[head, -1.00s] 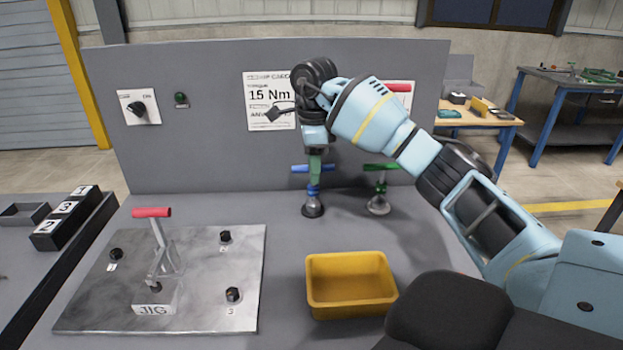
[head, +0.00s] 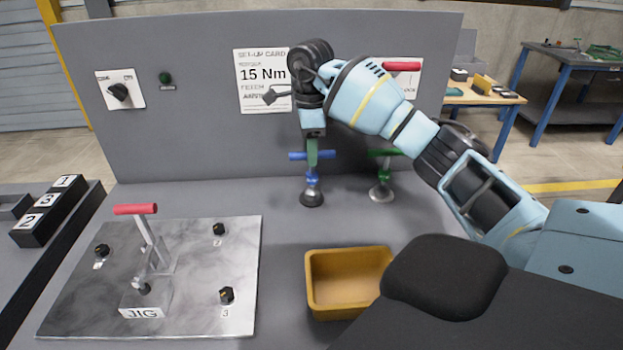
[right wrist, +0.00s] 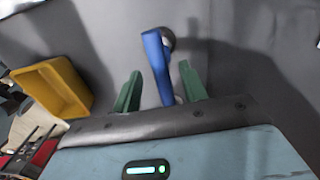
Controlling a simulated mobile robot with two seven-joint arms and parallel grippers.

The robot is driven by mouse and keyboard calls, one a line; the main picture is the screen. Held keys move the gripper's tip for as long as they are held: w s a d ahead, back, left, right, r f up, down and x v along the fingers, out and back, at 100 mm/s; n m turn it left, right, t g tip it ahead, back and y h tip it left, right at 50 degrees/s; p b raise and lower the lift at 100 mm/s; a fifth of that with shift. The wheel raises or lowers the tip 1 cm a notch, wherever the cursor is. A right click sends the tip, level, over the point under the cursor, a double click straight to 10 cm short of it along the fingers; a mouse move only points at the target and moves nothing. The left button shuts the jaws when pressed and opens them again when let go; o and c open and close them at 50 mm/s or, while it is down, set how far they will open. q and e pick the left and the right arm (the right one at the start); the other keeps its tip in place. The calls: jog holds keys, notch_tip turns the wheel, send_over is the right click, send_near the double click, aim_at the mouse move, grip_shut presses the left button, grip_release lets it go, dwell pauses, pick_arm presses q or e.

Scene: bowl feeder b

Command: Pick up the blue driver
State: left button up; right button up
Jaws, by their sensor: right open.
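The blue driver (head: 312,181) stands upright at the back of the bench with its crossbar handle at the top and a dark round foot. My right gripper (head: 313,158) points down at it from above, one green finger in front of the handle in the head view. In the right wrist view the gripper (right wrist: 158,90) is open, its two green fingers apart with the blue driver (right wrist: 156,62) between them. I see a gap on either side of the driver there. My left gripper is out of view.
A similar green driver (head: 382,181) stands close to the right. A yellow bin (head: 347,309) is in front. A metal jig plate (head: 185,300) with a red-handled clamp (head: 135,210) lies to the left. A grey panel (head: 200,150) rises behind the drivers.

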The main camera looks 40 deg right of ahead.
send_over(312, 189)
jog(key=shift+w+d+f, duration=0.1)
jog(key=shift+d+f, duration=0.05)
jog(key=shift+f, duration=1.2)
jog(key=shift+w+d+f, duration=0.1)
jog(key=shift+f, duration=1.2)
grip_shut()
jog(key=shift+r, duration=0.1)
